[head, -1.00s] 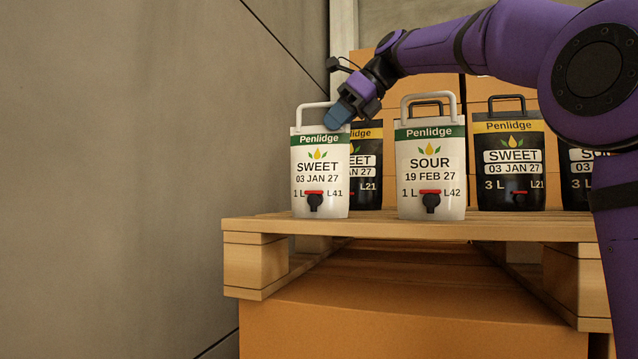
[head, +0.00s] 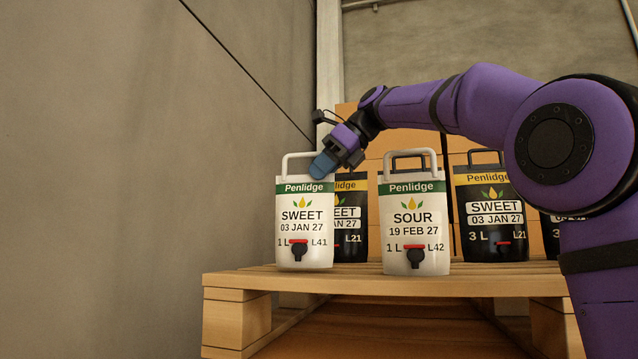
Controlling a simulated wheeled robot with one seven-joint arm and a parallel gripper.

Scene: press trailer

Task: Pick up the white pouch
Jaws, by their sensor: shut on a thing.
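Two white pouches with green bands stand upright on a wooden pallet (head: 240,280). The left white pouch (head: 305,227) reads SWEET, 03 JAN 27, 1 L, L41, and has a white handle and a black tap with a red top. The other white pouch (head: 415,230) reads SOUR, 19 FEB 27, 1 L, L42. My gripper (head: 322,166), with blue fingertips, is shut on the upper right of the SWEET white pouch, by its handle. The fingers hide part of the handle. The pouch's base appears at pallet level; I cannot tell whether it touches.
A black SWEET pouch (head: 350,225) stands close behind the held one, partly hidden. Another black SWEET 3 L pouch (head: 490,235) stands right of the SOUR pouch, and one more is mostly behind my arm. A grey wall (head: 120,180) rises on the left.

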